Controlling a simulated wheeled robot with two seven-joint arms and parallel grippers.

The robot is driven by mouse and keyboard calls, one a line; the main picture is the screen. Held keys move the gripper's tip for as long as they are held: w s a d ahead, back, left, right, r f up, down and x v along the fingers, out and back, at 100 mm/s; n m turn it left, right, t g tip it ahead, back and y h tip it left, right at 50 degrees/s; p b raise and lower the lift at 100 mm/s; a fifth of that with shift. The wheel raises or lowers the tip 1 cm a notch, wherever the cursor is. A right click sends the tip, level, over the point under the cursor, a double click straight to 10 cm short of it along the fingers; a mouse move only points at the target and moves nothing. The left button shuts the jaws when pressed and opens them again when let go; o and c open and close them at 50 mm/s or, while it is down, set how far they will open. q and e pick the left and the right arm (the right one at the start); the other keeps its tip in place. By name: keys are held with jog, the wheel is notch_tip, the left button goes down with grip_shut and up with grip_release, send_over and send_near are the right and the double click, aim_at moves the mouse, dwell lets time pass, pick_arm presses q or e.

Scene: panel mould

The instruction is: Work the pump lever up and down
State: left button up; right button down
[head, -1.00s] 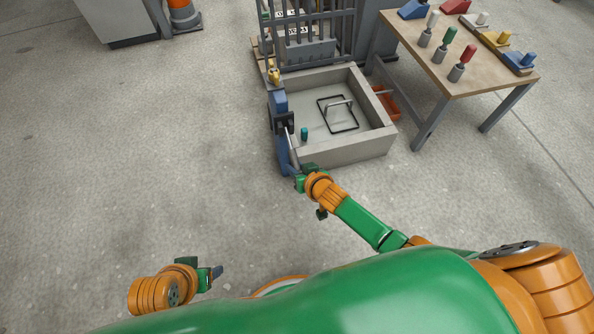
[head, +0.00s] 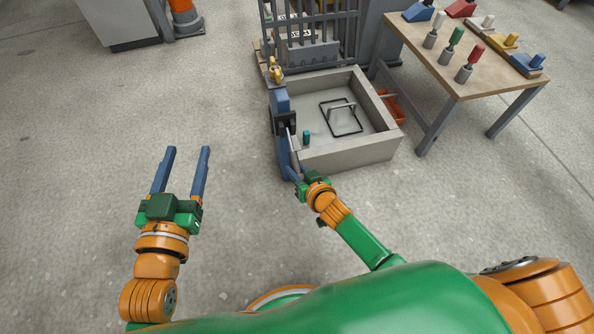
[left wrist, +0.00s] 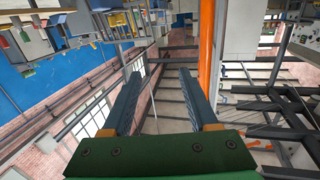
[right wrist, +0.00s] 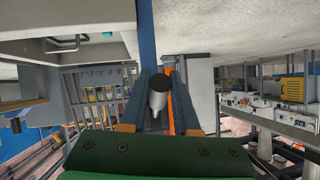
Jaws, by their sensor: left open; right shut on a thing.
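The blue pump (head: 281,103) stands at the left wall of the grey trough, with a dark bracket on its near side. Its pale grey lever (head: 293,139) reaches from the bracket toward me. My right gripper (head: 288,155) is shut on the lever. In the right wrist view the lever's round grey end (right wrist: 158,92) shows between the two fingers. My left gripper (head: 188,152) is open and empty, left of the pump and well apart from it, over bare floor. In the left wrist view its fingers (left wrist: 160,95) are spread with nothing between them.
A wooden table (head: 470,75) with coloured blocks and handled tools stands at the right. A barred rack (head: 310,40) is behind.

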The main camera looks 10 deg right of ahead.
pick_arm(q)
jog(key=shift+d+r+t, duration=0.1)
jog(key=shift+r+t, duration=0.2)
jog(key=shift+r, duration=0.2)
pick_arm(e)
jog(key=shift+w+r, duration=0.1)
jog(key=c, duration=0.7)
grip_release()
jog(key=shift+o, duration=0.2)
jog(key=shift+s+d+r+p, duration=0.15)
jog(key=shift+s+r+p, duration=0.1)
jog(key=shift+s+p, duration=0.35)
jog(key=shift+p+v, duration=0.45)
jog(key=shift+v, duration=0.35)
jog(key=p+v, duration=0.2)
jog(key=v, duration=0.2)
pick_arm(q)
jog(key=s+a+f+g+y, duration=0.1)
jog(key=s+a+f+g, duration=0.1)
jog(key=s+f+g, duration=0.5)
jog(key=s+a+f+n+g+y, duration=0.1)
jog(key=s+a+f+g+y, duration=0.1)
jog(key=s+f+g, duration=0.5)
notch_tip(320, 180, down, 6)
jog(key=shift+s+a+r+g+y, duration=0.1)
jog(key=shift+s+a+g+y, duration=0.2)
jog(key=shift+s+a, duration=0.35)
jog(key=shift+w, duration=0.15)
